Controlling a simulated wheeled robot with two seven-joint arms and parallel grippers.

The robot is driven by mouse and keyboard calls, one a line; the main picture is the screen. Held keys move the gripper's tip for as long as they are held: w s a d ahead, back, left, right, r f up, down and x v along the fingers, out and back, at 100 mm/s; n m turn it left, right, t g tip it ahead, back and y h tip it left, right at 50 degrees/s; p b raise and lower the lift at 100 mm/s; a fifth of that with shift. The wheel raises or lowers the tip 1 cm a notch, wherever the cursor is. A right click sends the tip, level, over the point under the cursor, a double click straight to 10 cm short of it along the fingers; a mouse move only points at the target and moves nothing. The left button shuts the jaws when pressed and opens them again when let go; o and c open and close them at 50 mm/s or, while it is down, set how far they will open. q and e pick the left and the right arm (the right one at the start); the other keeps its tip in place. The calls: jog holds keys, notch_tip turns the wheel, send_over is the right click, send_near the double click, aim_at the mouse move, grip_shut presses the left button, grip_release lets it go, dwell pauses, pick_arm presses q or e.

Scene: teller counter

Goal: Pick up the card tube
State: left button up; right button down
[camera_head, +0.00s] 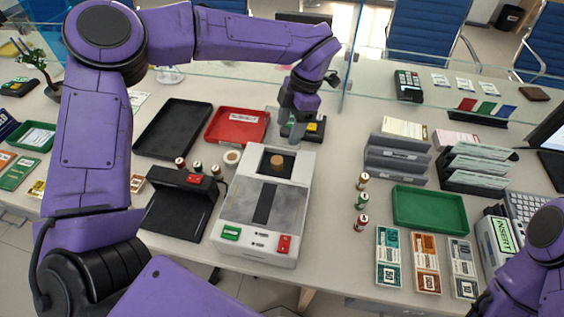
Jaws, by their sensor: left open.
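A short brown tube (277,161), which looks like the card tube, sits in the dark open bay at the back of a grey-white machine (302,172). My left arm reaches across the back of the counter. My left gripper (291,134) points down behind the machine, beyond the tube and slightly right of it in the picture. It is open and apart from the tube; its fingertips are small and hard to make out. My right arm shows at the lower right, but its gripper is out of view.
A red tray (237,126) and a yellow-and-black item (316,128) are behind. Coin rolls (362,181) and a green tray (430,209) stand right.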

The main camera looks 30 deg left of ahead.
aim_at(278, 160)
pick_arm(q)
jog(key=p+x, duration=0.1)
jog(key=x, duration=0.2)
jog(key=p+x, duration=0.1)
jog(key=x, duration=0.3)
jog(key=s+x, duration=0.1)
jog(key=x, duration=0.2)
jog(key=shift+p, duration=0.4)
jog(key=shift+f, duration=0.3)
jog(key=c, duration=1.1)
